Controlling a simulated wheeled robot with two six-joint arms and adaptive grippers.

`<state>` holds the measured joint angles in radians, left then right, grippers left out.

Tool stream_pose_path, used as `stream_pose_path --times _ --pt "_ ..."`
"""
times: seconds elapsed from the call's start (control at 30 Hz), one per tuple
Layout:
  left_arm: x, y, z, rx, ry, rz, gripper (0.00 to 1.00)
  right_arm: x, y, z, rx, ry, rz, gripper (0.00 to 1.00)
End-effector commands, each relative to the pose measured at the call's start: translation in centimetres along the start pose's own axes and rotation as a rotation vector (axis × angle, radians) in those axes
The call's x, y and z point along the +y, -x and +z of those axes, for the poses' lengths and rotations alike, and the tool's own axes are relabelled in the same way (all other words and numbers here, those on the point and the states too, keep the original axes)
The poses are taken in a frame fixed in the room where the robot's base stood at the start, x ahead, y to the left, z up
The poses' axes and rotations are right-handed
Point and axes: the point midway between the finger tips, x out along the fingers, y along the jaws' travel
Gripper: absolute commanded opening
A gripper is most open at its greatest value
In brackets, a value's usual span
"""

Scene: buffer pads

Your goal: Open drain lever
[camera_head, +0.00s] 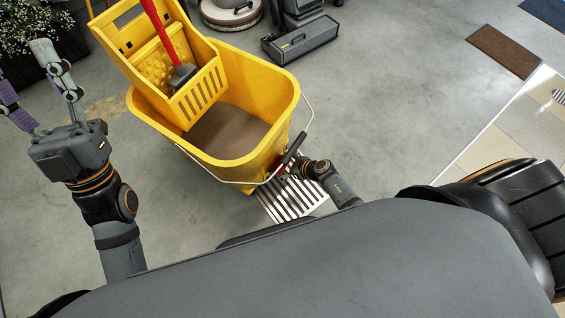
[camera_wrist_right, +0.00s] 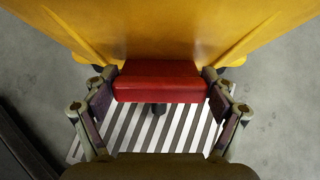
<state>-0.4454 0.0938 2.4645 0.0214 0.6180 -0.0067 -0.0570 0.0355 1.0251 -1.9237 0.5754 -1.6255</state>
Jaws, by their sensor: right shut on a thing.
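A yellow mop bucket (camera_head: 280,92) with a wringer stands on the floor, with brownish content inside. Its red drain lever (camera_wrist_right: 157,82) sticks out low on the bucket's side in the right wrist view, above the floor drain. My right gripper (camera_wrist_right: 158,88) is shut on the red lever, one finger at each end of it. In the head view only a bit of red shows beside the right gripper (camera_head: 282,168); the arm hides the rest. My left gripper (camera_head: 38,92) is raised at the left, fingers spread apart and empty.
A slatted floor drain (camera_head: 290,200) lies under the bucket's near edge. A wire handle (camera_head: 309,112) hangs around the bucket. A red mop handle (camera_head: 157,30) stands in the wringer.

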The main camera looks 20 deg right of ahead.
Motion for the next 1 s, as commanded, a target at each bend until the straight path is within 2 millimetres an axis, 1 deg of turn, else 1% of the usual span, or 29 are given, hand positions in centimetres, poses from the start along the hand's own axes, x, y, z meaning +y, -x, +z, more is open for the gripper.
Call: stream_pose_path --times 0.03,0.07,0.1,0.17,0.2,0.27,0.3,0.4,0.5,0.63,0.8,0.9,1.0 --pt "-0.1 0.3 1.8 -0.087 0.005 -0.005 0.52 0.0 0.2 0.1 0.010 -0.001 0.000 0.53" --pt "-0.1 0.6 3.0 -0.143 0.008 -0.008 0.52 0.0 0.2 0.1 0.015 0.000 0.000 0.53" --pt "-0.2 1.2 4.6 -0.216 0.012 -0.012 0.52 0.0 0.2 0.1 0.022 0.000 0.000 0.53" --pt "-0.2 2.3 6.9 -0.326 0.020 -0.017 0.52 0.0 0.2 0.2 0.030 0.000 0.000 0.53" --pt "-0.2 3.1 8.4 -0.398 0.025 -0.020 0.52 0.0 0.2 0.2 0.037 -0.001 -0.001 0.53" --pt "-0.2 4.6 10.3 -0.502 0.033 -0.023 0.52 0.0 0.2 0.3 0.046 0.000 -0.001 0.53" --pt "-0.1 5.6 11.6 -0.571 0.038 -0.025 0.52 0.0 0.2 0.3 0.051 0.000 -0.001 0.53" --pt "0.0 8.4 14.3 -0.730 0.051 -0.028 0.52 0.0 0.1 0.3 0.065 0.000 0.000 0.53" --pt "0.2 11.3 16.3 -0.872 0.064 -0.030 0.52 0.0 0.1 0.4 0.077 -0.001 0.000 0.53" --pt "0.5 14.8 18.1 -1.027 0.077 -0.030 0.52 0.1 0.1 0.4 0.091 -0.001 0.000 0.53" --pt "0.9 18.2 19.3 -1.169 0.092 -0.029 0.52 0.0 0.0 0.4 0.103 -0.001 0.000 0.53" --pt "1.1 19.6 19.7 -1.225 0.099 -0.028 0.52 0.0 0.0 0.4 0.108 0.000 -0.001 0.53" --pt "1.2 20.5 19.9 -1.260 0.102 -0.027 0.52 0.0 0.0 0.4 0.111 0.000 -0.001 0.53"
